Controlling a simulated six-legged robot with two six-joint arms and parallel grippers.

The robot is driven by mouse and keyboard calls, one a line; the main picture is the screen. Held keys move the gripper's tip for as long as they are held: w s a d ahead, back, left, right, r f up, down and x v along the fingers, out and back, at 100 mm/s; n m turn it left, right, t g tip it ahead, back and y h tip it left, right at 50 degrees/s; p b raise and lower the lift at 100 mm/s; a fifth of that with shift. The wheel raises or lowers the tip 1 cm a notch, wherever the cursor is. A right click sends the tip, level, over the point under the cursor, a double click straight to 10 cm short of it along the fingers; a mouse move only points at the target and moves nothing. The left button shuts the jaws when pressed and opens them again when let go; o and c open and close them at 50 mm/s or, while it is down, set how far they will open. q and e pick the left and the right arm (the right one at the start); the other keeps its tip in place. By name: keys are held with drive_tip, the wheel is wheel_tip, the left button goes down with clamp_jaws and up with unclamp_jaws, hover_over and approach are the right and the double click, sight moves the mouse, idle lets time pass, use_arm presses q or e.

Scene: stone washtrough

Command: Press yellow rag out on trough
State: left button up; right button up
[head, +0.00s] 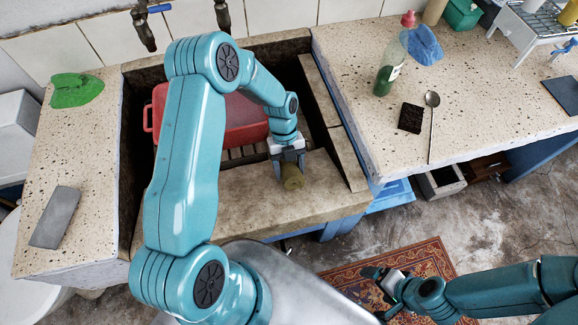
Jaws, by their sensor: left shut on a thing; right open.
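The stone trough (225,205) lies in the middle of the head view, with a broad pale slab along its front. My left gripper (289,168) is shut on a rolled, olive-yellow cloth, the yellow rag (293,181). The rag is over the right part of the front slab; I cannot tell whether it touches the stone. The gripper fingers hide part of the rag. My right gripper (378,288) is open and empty, low at the right, in front of the trough and over the patterned rug.
A red basin (158,108) sits inside the trough, partly hidden by my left arm. A green cloth (76,90) and grey slab (55,217) lie on the left counter. The right counter holds a green bottle (384,80), blue cloth (424,45), dark sponge (410,118) and spoon (432,100).

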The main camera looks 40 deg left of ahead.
use_arm(q)
drive_tip(key=shift+s+d+f+b, duration=0.1)
drive_tip(key=shift+d+f+b, duration=0.1)
drive_tip(key=shift+f+b, duration=0.3)
drive_tip(key=shift+s+d+f+b, duration=0.15)
drive_tip(key=shift+s+f+b, duration=0.1)
drive_tip(key=shift+s+b, duration=0.05)
idle(2.0)
drive_tip(key=shift+r, duration=0.1)
idle(0.4)
drive_tip(key=shift+p+v, duration=1.35)
drive_tip(key=shift+v, duration=2.35)
drive_tip(key=shift+w, duration=0.1)
